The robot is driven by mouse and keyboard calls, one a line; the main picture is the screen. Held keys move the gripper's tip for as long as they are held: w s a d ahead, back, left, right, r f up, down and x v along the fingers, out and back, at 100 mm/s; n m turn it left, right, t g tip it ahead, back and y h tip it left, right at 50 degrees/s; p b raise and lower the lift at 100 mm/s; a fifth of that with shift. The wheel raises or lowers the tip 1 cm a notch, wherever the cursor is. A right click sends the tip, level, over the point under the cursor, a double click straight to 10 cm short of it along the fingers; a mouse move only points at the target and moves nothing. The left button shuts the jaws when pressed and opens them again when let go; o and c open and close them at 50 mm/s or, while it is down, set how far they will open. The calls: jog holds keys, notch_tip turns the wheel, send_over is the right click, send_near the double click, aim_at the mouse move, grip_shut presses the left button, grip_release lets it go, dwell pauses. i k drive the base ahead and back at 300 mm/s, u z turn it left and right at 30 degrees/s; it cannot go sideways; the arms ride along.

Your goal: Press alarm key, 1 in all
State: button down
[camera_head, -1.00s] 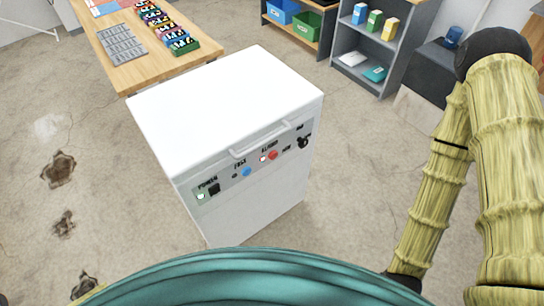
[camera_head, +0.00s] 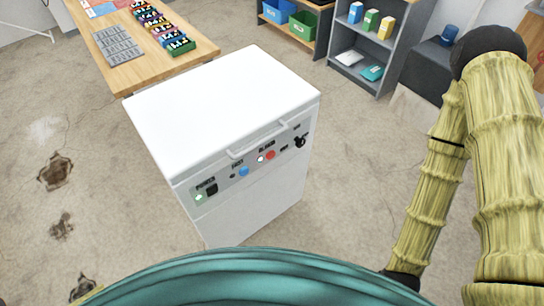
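A white box-shaped appliance (camera_head: 222,112) stands on the floor ahead of me. Its front has a grey control panel with small labels. A green-lit light (camera_head: 198,197) and a black switch (camera_head: 212,189) sit at the panel's left, under a label that appears to read POWER. A blue button (camera_head: 244,171) is near the middle. A red button (camera_head: 270,155) sits beside a pale light (camera_head: 261,159), under a label that seems to read ALARM. A black key-like knob (camera_head: 300,142) is at the right end. My bamboo-textured arm shows at the right; my gripper is not visible.
A wooden table (camera_head: 185,57) with a grey rack (camera_head: 118,46) and several coloured items stands behind left. Grey shelves (camera_head: 353,72) with boxes stand at the back right. The floor around the appliance is open, with dark damaged patches (camera_head: 55,171) at left.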

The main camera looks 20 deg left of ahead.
aim_at(271, 154)
jog(key=z, duration=2.3)
jog(key=k, duration=1.35)
jog(key=u, duration=1.65)
